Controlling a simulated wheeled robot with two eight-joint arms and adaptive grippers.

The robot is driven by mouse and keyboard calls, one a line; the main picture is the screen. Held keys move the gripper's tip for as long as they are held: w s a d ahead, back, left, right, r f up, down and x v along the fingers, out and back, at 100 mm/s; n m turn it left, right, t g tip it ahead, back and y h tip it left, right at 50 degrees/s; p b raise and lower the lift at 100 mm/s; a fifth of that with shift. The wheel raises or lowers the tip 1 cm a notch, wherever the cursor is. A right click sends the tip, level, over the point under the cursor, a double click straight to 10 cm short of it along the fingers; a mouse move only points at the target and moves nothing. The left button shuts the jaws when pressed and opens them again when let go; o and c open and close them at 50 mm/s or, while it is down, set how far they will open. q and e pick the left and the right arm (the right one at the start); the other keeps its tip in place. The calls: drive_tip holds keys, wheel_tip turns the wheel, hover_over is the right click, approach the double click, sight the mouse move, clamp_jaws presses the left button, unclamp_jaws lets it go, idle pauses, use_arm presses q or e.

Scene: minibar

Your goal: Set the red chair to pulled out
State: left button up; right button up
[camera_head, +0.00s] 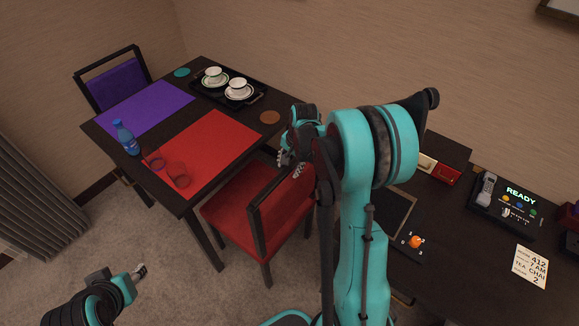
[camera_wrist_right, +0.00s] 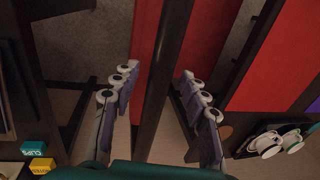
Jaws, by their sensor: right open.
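The red chair (camera_head: 240,203) has a dark frame and stands at the near right side of the dark table, its seat partly under the table edge. Its backrest (camera_head: 284,208) faces the minibar side. My right gripper (camera_head: 296,158) is at the top of the backrest, partly hidden by my own arm. In the right wrist view the right gripper (camera_wrist_right: 158,95) is open, with a dark bar of the chair frame (camera_wrist_right: 162,70) between its fingers, which are apart on either side. My left gripper (camera_head: 138,272) is low at the left, away from the chair; its jaws are too small to read.
The table holds a red mat (camera_head: 212,138), a purple mat (camera_head: 148,108), a blue bottle (camera_head: 126,138) and a tray (camera_head: 258,98) with two cups. A purple chair (camera_head: 115,82) stands beyond. The minibar counter (camera_head: 455,262) is at right. Carpet in front is clear.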

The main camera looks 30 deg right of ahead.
clamp_jaws()
drive_tip(key=s+d, duration=0.2)
drive_tip(key=s, duration=0.5)
drive_tip(key=s+d, duration=0.3)
drive_tip(key=s, duration=0.3)
drive_tip(key=shift+s+d, duration=0.35)
drive_tip(key=shift+s, duration=0.05)
unclamp_jaws()
drive_tip(key=shift+r, duration=0.15)
wheel_tip(320, 180, up, 12)
drive_tip(key=s, duration=0.2)
drive_tip(key=shift+d+f, duration=0.2)
drive_tip(key=shift+d, duration=0.25)
